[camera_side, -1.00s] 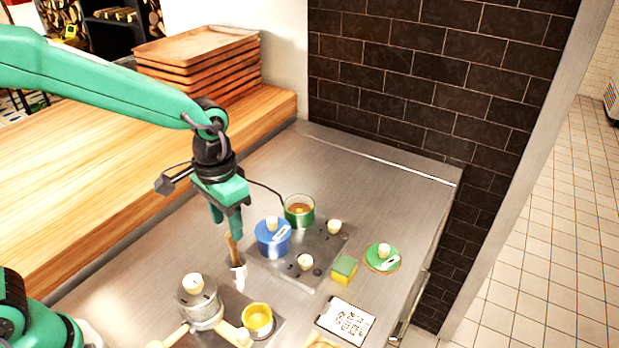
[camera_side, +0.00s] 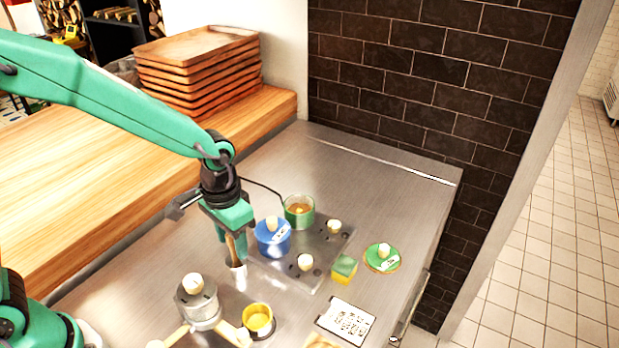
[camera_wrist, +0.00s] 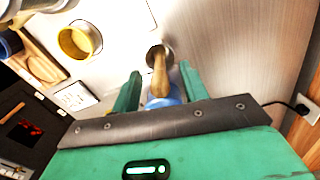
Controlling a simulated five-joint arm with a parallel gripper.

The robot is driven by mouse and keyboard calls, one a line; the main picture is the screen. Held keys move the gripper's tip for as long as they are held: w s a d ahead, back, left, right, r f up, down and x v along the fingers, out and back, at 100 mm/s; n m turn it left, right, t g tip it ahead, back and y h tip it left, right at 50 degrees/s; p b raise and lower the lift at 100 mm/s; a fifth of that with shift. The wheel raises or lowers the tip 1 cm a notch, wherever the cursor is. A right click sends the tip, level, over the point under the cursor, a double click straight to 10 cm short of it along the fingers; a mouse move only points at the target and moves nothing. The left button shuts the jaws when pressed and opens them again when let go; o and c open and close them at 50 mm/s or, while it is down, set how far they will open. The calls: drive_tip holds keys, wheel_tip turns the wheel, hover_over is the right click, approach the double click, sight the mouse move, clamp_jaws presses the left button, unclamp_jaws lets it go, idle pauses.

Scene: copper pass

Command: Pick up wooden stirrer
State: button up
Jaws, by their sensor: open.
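The wooden stirrer (camera_side: 232,250) stands upright in a small metal holder (camera_side: 237,277) on the steel counter. My gripper (camera_side: 233,238) is lowered over the stirrer's top. In the wrist view the stirrer (camera_wrist: 160,76) lies between the two green fingers of my gripper (camera_wrist: 158,88), with a gap visible on both sides. The fingers are open. The holder's round mouth (camera_wrist: 166,50) shows around the stirrer's lower part. In the side view the gripper hides the stirrer's upper end.
A blue lidded pot (camera_side: 271,240) stands close right of my gripper, with a green pot (camera_side: 299,210) behind it. A lidded metal pot (camera_side: 199,303) and a yellow cup (camera_side: 258,320) are in front. A sponge (camera_side: 344,268) lies to the right. The counter behind is clear.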

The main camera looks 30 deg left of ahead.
idle(0.3)
clamp_jaws()
drive_tip(key=shift+r, duration=0.15)
drive_tip(key=shift+r, duration=4.9)
drive_tip(key=shift+r, duration=0.1)
